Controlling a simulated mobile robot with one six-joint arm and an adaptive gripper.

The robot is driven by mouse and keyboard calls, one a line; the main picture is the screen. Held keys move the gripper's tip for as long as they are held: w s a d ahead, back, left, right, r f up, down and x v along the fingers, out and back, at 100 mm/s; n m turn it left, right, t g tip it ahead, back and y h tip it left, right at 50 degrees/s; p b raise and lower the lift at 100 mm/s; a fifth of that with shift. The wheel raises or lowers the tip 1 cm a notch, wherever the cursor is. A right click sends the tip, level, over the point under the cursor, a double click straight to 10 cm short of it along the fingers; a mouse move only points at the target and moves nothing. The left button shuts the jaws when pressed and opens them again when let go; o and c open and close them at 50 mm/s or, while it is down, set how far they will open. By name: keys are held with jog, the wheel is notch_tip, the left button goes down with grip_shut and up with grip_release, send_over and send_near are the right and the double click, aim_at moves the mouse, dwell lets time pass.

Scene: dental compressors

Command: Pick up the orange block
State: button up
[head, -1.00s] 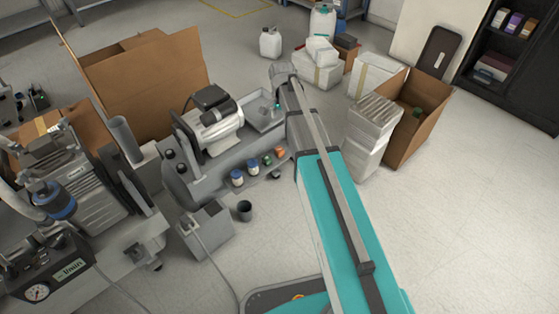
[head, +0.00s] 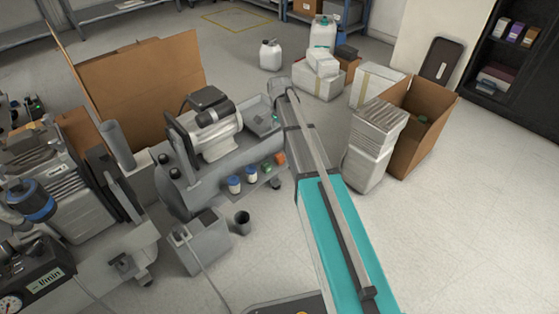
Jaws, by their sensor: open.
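A small orange block (head: 280,158) shows at the right end of a low grey ledge below the compressor, just left of my arm. A green piece (head: 267,166) sits next to it on the left, then two small white jars with blue (head: 251,174). My arm reaches up the picture from the bottom right, and its grey upper part passes close to the right of the block. My gripper cannot be made out; the far end of the arm hides what lies behind it.
A grey compressor (head: 216,130) stands behind the ledge. A dark cup (head: 243,222) and grey box (head: 203,242) stand in front. Open cartons (head: 135,95) and a white stack (head: 372,145) flank the area. The floor at lower right is clear.

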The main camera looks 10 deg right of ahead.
aim_at(280, 156)
jog(key=shift+f, duration=0.15)
notch_tip(280, 156, down, 8)
jog(key=b, duration=0.8)
jog(key=shift+f+b, duration=0.15)
jog(key=shift+b, duration=0.2)
jog(key=shift+f, duration=0.1)
jog(key=shift+s+f+b, duration=0.1)
jog(key=shift+f+b, duration=2.4)
jog(key=shift+b, duration=0.1)
jog(key=c, duration=1)
jog(key=shift+r, duration=0.1)
jog(key=shift+c, duration=0.2)
